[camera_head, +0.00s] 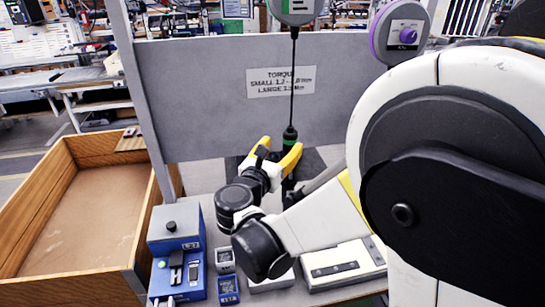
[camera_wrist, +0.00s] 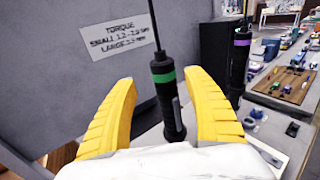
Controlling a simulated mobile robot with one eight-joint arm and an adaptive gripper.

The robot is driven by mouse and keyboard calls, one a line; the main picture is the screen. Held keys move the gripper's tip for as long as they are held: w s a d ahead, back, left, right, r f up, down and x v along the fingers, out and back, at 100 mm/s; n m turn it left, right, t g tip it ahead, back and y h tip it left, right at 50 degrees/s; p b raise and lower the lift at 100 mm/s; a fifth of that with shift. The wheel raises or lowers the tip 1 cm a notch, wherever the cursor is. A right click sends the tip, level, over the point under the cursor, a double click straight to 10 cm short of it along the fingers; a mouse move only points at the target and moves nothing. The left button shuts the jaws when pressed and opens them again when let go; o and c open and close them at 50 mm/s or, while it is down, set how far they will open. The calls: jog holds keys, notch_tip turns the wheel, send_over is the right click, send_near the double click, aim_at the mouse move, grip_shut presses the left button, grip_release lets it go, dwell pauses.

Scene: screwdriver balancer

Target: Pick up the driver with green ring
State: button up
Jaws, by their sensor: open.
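The driver with the green ring (camera_wrist: 165,92) hangs upright on a cord in the wrist view. Its black body sits between the two yellow fingers of my gripper (camera_wrist: 160,115), with a gap on each side. In the head view the same driver (camera_head: 289,140) hangs below a balancer with a green mark (camera_head: 296,8). My gripper (camera_head: 275,155) is open around or just before it; its lower part is partly hidden by my fingers and arm. A second driver with a purple ring (camera_wrist: 238,62) hangs to the right, behind my right finger.
A grey panel with a torque sign (camera_head: 281,82) stands behind the driver. A purple-marked balancer (camera_head: 400,27) hangs at the upper right. Blue devices (camera_head: 177,255) stand on the bench at the lower left. A wooden crate (camera_head: 32,197) lies at the left.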

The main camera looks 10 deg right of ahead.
aim_at(288, 142)
jog(key=x, duration=0.5)
jog(key=shift+d+f, duration=0.15)
jog(key=shift+d, duration=0.2)
grip_shut()
